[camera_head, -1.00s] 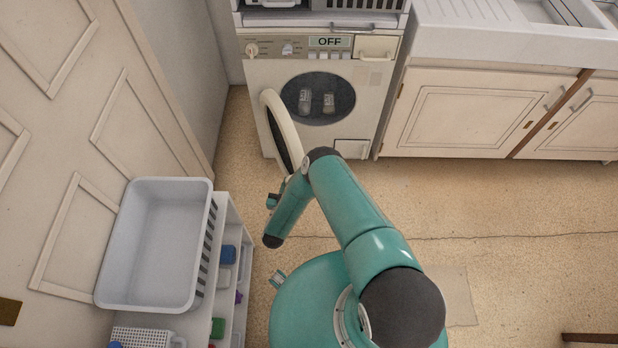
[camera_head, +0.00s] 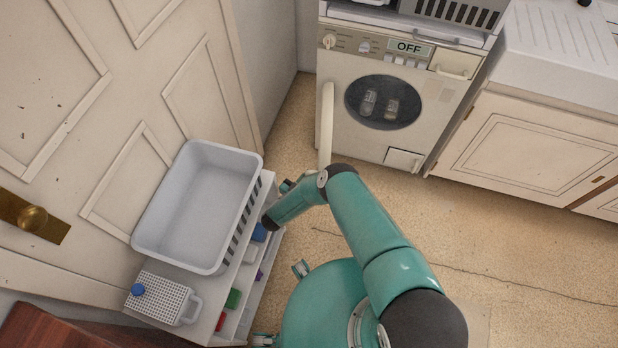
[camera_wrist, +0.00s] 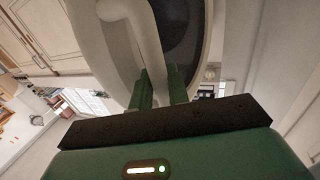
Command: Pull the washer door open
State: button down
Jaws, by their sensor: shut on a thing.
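The washer (camera_head: 335,52) stands at the back with its display reading OFF. Its round door (camera_head: 327,122) is swung out on the left side and shows edge-on in the head view. Two light objects show inside the dark drum opening (camera_head: 384,102). In the wrist view the door's pale rim (camera_wrist: 95,45) and dark glass (camera_wrist: 178,30) fill the upper middle. My gripper (camera_wrist: 162,88) is shut on the door's pale handle or rim part (camera_wrist: 150,40). In the head view my arm hides the fingertips and the door's lower edge.
A white laundry basket (camera_head: 147,237) stands on a low shelf unit (camera_head: 205,325) at the left, close to my arm. A white perforated container (camera_head: 165,300) with a blue cap sits in front of it. Cabinets (camera_head: 520,140) stand right. The floor (camera_head: 430,225) at right is clear.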

jog(key=c, duration=1.4)
grip_release()
